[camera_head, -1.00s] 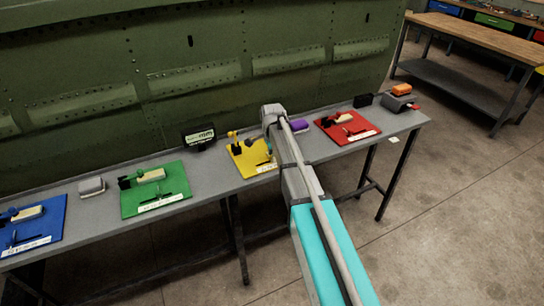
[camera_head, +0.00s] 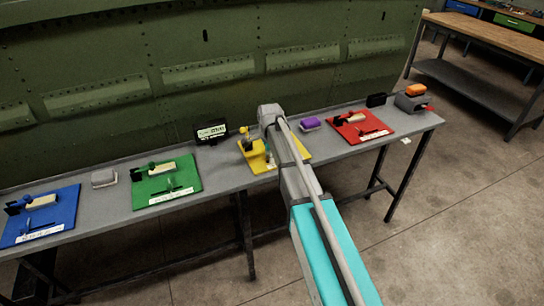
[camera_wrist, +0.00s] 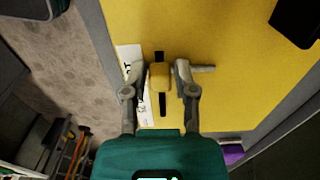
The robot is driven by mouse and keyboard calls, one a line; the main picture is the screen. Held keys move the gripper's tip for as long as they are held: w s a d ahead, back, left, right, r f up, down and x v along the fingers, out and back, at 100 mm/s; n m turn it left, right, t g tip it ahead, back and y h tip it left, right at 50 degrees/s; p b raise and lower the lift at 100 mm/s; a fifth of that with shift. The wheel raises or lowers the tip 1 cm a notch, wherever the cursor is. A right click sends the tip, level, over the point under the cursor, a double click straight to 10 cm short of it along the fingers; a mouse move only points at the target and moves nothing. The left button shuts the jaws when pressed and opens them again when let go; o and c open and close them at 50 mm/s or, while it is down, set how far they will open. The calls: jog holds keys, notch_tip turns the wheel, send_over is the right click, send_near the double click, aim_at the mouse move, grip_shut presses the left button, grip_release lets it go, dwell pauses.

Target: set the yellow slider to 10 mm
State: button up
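The yellow board (camera_head: 296,153) lies on the grey bench, partly hidden behind my arm in the head view. In the wrist view its yellow surface (camera_wrist: 225,100) fills the middle. The yellow slider (camera_wrist: 160,76) is a small block on a dark slot, next to a white printed label (camera_wrist: 128,58). My gripper (camera_wrist: 160,74) is open over the board, one finger on each side of the slider. Narrow gaps seem to show between fingers and slider; contact cannot be told. The fingers are hidden in the head view. A black display (camera_head: 211,132) stands behind the board, its digits too small to read.
Blue (camera_head: 40,216), green (camera_head: 167,182) and red (camera_head: 359,127) boards lie along the bench. A purple block (camera_head: 310,124) sits right of the yellow board. A dark block (camera_wrist: 298,20) stands at the wrist view's upper right. The green fuselage panel (camera_head: 130,70) rises behind.

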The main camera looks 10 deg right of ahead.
jog(key=shift+o, duration=1.1)
jog(key=shift+d, duration=0.1)
jog(key=shift+w+d, duration=0.1)
jog(key=shift+d, duration=0.05)
jog(key=shift+w+d, duration=0.2)
jog(key=shift+d, duration=0.6)
jog(key=d, duration=0.1)
jog(key=w+d, duration=0.1)
jog(key=d, duration=0.1)
jog(key=shift+d+r+p, duration=0.1)
jog(key=shift+r+p, duration=0.75)
jog(key=shift+p, duration=0.05)
notch_tip(320, 180, up, 12)
jog(key=p, duration=1.2)
jog(key=s+f+n+b, duration=1.5)
jog(key=s+f+b, duration=0.7)
jog(key=s, duration=0.4)
jog(key=shift+d, duration=0.45)
